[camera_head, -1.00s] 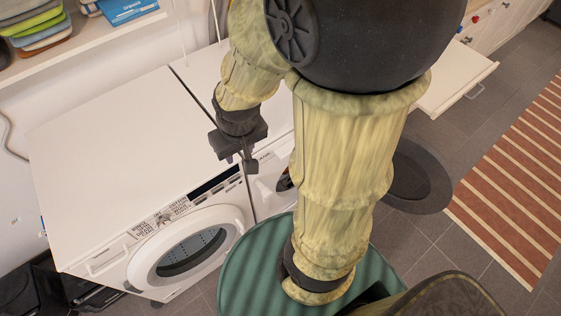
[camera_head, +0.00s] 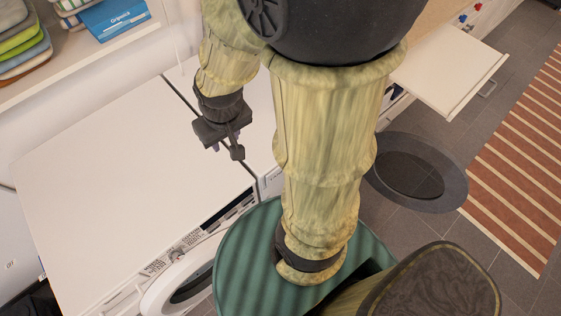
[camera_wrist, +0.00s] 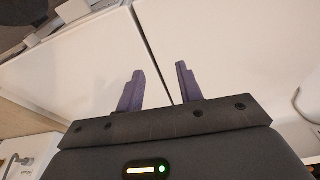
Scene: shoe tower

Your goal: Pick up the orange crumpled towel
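I see no orange crumpled towel in either current view. My gripper (camera_head: 226,148) hangs over the white machine tops in the head view. In the wrist view, my gripper (camera_wrist: 160,88) shows two purple-grey fingers set apart with nothing between them, so it is open and empty. The machine tops lie beyond the fingers there, and a dark seam runs between the two machines.
The front-loading washing machine (camera_head: 125,185) has a bare white top. A shelf (camera_head: 80,55) at upper left holds folded towels (camera_head: 22,45) and a blue box (camera_head: 115,18). An open drawer (camera_head: 450,70), a dark round basin (camera_head: 418,172) and a striped rug (camera_head: 520,160) are at right.

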